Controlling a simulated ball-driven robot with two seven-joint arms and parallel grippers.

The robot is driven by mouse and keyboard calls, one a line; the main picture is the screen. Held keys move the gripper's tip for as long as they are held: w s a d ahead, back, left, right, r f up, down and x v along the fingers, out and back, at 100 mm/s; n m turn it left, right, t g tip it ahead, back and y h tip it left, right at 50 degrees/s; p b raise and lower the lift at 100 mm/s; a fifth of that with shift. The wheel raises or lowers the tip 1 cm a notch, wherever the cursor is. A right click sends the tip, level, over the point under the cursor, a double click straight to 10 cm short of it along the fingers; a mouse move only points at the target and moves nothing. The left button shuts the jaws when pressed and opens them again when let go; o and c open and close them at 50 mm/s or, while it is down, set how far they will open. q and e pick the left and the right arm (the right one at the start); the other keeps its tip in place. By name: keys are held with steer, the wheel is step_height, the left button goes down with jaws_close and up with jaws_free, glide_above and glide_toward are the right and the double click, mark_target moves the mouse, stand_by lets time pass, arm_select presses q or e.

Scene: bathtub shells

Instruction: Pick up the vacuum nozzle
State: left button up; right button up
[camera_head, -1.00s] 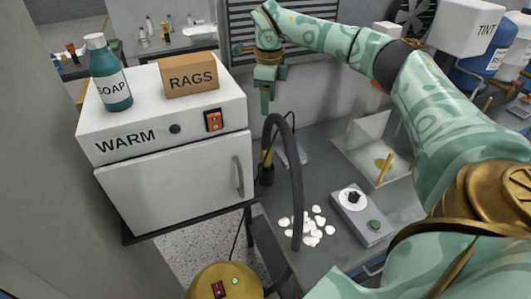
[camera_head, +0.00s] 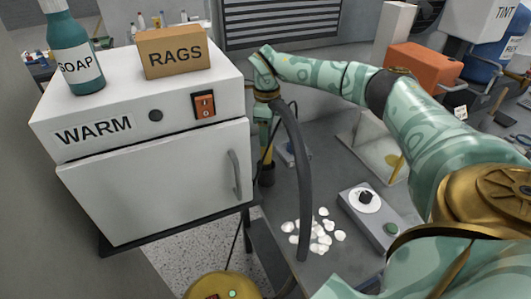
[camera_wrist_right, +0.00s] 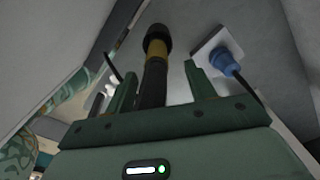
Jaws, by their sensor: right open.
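The vacuum nozzle (camera_head: 267,173) is dark with a yellow band and stands upright behind the black hose (camera_head: 303,185), beside the warming cabinet. In the right wrist view the nozzle (camera_wrist_right: 157,48) shows its black end and yellow band, with a dark tube running back between my fingers. In the right wrist view the right gripper (camera_wrist_right: 163,85) is open, one finger on each side of the tube. I cannot tell whether they touch it. My left gripper is not in view.
The white cabinet (camera_head: 155,185) stands close on the left, with a soap bottle (camera_head: 75,50) and a rags box (camera_head: 174,52) on top. White shells (camera_head: 318,238) and a control box (camera_head: 370,213) lie on the grey bench. A blue plug (camera_wrist_right: 226,62) is near the right finger.

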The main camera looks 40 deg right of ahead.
mark_target(266, 161)
step_height(266, 161, down, 6)
steer(key=b, duration=0.1)
steer(key=shift+s+a, duration=0.15)
steer(key=c, duration=1.1)
